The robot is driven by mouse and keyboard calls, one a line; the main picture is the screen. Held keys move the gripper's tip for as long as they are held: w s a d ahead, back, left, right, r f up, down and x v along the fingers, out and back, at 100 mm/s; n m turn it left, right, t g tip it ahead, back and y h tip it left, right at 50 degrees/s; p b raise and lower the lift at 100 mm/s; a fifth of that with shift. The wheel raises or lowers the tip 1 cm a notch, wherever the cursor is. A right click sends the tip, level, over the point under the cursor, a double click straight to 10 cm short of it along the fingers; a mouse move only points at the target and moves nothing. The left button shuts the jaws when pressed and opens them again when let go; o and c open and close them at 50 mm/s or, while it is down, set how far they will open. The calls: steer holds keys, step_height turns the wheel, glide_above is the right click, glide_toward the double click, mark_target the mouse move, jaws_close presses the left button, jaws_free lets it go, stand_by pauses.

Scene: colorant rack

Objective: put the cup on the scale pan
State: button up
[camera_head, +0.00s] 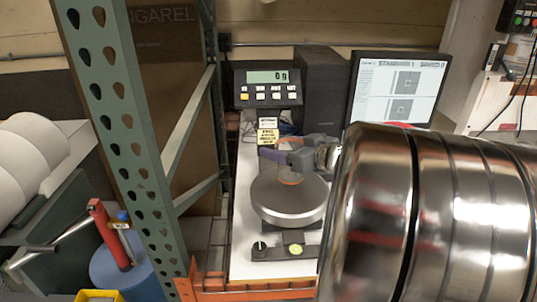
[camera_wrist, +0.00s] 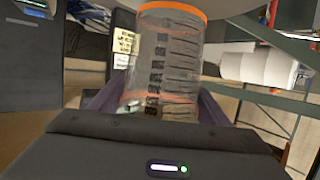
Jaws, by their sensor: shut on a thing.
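The cup (camera_head: 289,172) is clear with orange bands near both ends, and it shows large in the wrist view (camera_wrist: 165,60) with dark markings down its side. My gripper (camera_head: 284,157) is shut around the cup's side; its purple fingers flank the cup in the wrist view (camera_wrist: 158,108). The round grey scale pan (camera_head: 288,203) lies below the cup in the head view, with the cup's lower band overlapping the pan's far half. I cannot tell whether the cup touches the pan. The scale display (camera_head: 268,77) reads 0 g.
A green perforated rack post (camera_head: 115,120) stands left of the scale. A dark box (camera_head: 320,88) and a monitor (camera_head: 398,88) stand behind. The front part of the pan is clear. A red-handled tool (camera_head: 110,235) is at lower left.

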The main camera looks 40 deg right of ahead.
steer(key=shift+f, duration=1.85)
steer(key=shift+f, duration=0.1)
steer(key=o, duration=1)
steer(key=v, duration=1.2)
